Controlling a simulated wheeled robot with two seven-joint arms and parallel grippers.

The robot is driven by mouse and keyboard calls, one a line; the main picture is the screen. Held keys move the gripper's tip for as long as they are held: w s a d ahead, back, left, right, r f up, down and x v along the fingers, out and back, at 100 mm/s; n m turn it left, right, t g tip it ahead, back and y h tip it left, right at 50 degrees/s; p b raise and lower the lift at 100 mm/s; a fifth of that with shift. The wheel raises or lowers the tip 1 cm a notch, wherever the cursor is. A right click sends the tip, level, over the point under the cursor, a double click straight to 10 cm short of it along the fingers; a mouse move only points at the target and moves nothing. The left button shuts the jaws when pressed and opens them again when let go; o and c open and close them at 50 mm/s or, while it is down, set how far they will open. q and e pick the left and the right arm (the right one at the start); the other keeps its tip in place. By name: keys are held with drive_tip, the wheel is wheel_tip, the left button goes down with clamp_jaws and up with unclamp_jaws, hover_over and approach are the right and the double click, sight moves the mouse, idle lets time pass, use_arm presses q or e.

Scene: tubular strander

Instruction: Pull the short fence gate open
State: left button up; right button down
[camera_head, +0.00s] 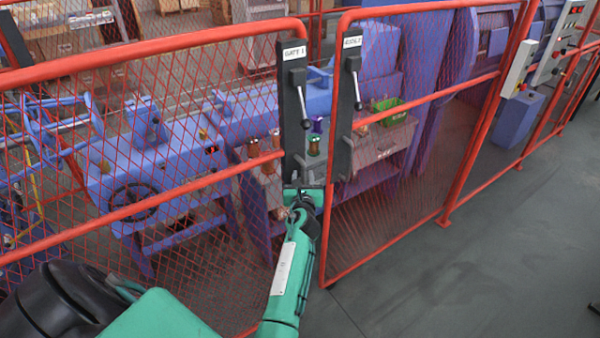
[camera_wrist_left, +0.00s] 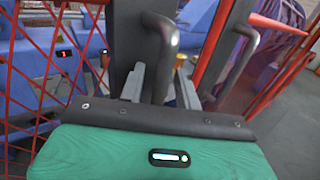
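Two red mesh fence gates meet in the middle of the head view: a left one (camera_head: 150,205) labelled as gate 1 and a shorter-looking right one (camera_head: 400,180). Each has a dark lock plate with a lever, the left lever (camera_head: 301,100) and the right lever (camera_head: 356,88). My left gripper (camera_head: 301,198) is at the foot of the left plate. In the left wrist view its grey fingers (camera_wrist_left: 160,85) stand either side of a metal pull handle (camera_wrist_left: 163,45), apparently with small gaps. A second handle (camera_wrist_left: 243,55) is to the right. My right gripper is out of view.
Blue machinery (camera_head: 160,170) and a green bin (camera_head: 390,108) stand behind the fence. Control boxes (camera_head: 519,68) are on the fence at the upper right. The grey floor (camera_head: 500,260) at the right front is clear.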

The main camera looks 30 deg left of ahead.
use_arm(q)
drive_tip(key=shift+r, duration=0.1)
clamp_jaws()
